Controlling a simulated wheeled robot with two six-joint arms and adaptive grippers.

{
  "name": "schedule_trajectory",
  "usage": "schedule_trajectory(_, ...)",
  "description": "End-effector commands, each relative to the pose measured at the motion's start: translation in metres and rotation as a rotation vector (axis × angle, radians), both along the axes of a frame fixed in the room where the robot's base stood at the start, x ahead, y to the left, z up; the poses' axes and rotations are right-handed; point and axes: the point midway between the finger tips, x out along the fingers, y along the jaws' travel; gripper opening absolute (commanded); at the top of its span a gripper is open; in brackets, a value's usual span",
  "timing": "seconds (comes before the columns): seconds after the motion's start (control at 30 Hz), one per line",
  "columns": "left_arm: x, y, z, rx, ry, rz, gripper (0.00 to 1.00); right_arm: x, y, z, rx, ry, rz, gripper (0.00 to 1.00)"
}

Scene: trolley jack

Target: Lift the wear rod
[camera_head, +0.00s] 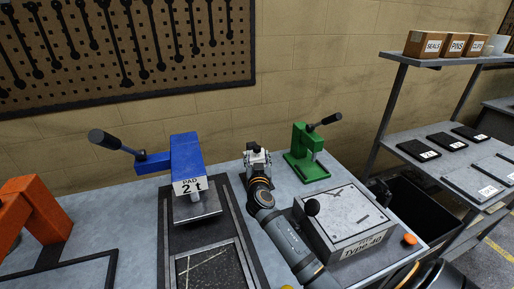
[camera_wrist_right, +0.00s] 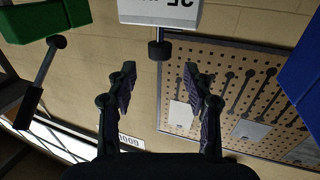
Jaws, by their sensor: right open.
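I cannot surely pick out the wear rod by name. In the right wrist view, which looks upside down, a white block with dark lettering (camera_wrist_right: 160,12) carries a short stem with a black knob (camera_wrist_right: 159,50). The knob shows between the spread fingers of my right gripper (camera_wrist_right: 159,80), apart from both. In the head view my right gripper (camera_head: 257,158) is at the back of the bench, between a blue press (camera_head: 186,157) and a green press (camera_head: 307,155). It hides most of the block there. Its fingers are open and empty. My left gripper is out of view.
A grey box with a label and black ball knob (camera_head: 342,222) stands right of my arm. A framed dark tray (camera_head: 210,268) lies in front of the blue press. An orange press (camera_head: 32,212) stands left. A pegboard (camera_head: 120,50) hangs behind; a shelf rack (camera_head: 440,57) stands right.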

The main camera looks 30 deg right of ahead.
Motion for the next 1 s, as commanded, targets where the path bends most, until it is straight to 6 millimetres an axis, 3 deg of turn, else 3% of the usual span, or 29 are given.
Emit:
schedule_trajectory(0.1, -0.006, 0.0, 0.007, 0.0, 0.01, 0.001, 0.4, 0.022, -0.014, 0.003, -0.001, 0.0, -0.002, 0.51)
schedule_trajectory(0.3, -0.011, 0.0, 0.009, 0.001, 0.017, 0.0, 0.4, 0.046, -0.029, 0.001, -0.001, 0.001, -0.002, 0.51)
schedule_trajectory(0.67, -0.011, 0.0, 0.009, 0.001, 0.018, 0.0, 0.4, 0.051, -0.032, 0.0, 0.0, 0.0, 0.0, 0.5)
schedule_trajectory(1.0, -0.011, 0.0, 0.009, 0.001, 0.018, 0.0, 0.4, 0.051, -0.031, 0.0, 0.0, 0.0, -0.001, 0.04)
